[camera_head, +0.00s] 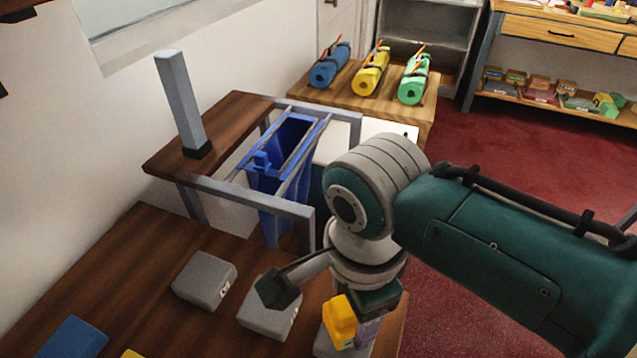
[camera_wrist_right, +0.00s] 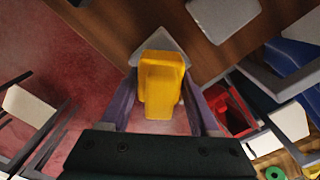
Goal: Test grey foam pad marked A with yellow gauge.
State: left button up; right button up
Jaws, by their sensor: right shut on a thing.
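The yellow gauge (camera_head: 340,318) is held between the fingers of my right gripper (camera_head: 358,326), over the front right of the brown table. In the right wrist view the gauge (camera_wrist_right: 160,85) sits between the two fingers and covers part of a grey pad (camera_wrist_right: 178,43). I cannot tell whether it touches that pad. In the head view, three grey foam pads lie in a row: one at left (camera_head: 204,279), one in the middle (camera_head: 265,313), and one at right (camera_head: 325,346), partly hidden by the gauge. Their small marks are too small to read. My left gripper is not in view.
A blue block (camera_head: 72,338) lies at the table's front left. Behind the pads stands a grey frame (camera_head: 270,203) with a blue bin (camera_head: 268,185), beside a grey post (camera_head: 180,100). Blue, yellow and green rolls (camera_head: 371,73) lie on a wooden bench beyond. Red floor is open at right.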

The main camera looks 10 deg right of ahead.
dwell(0.7)
jog(key=shift+f+b, duration=0.4)
jog(key=shift+f, duration=0.1)
jog(key=shift+f, duration=0.1)
dwell(1.4)
notch_tip(320, 180, up, 7)
jog(key=p, duration=0.8)
dwell(0.3)
dwell(0.8)
